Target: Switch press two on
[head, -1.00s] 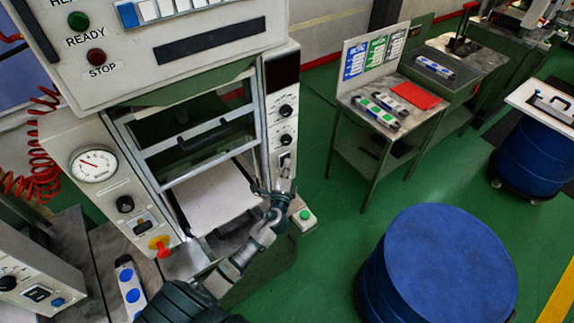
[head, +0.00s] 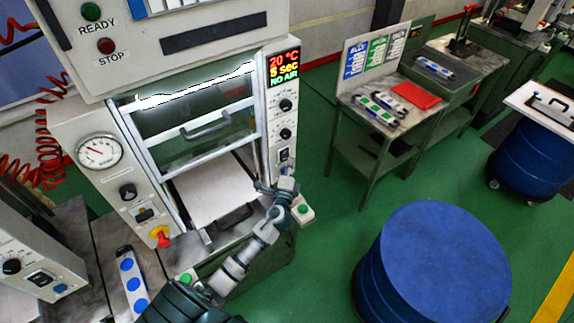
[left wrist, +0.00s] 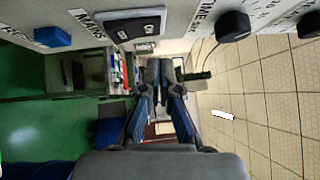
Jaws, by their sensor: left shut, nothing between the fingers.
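The press (head: 185,175) stands at the left of the head view. Its display (head: 284,67) is lit and reads 20 °C, 5 sec, NO AIR, and a bright light strip (head: 195,84) glows inside it. Its mains switch (head: 284,154) is low on the right front panel. A switch marked MAINS (left wrist: 135,25) also shows at the top of the left wrist view. My left gripper (head: 276,187) is just below the switch in the head view, shut and empty. Its fingers (left wrist: 163,75) point away from the wrist camera. My right gripper is not in view.
A second control panel (head: 35,265) stands at the lower left. A blue drum (head: 435,260) stands at the lower right. A work table (head: 385,130) with a red sheet (head: 417,95) is behind. Green floor is clear between press and table.

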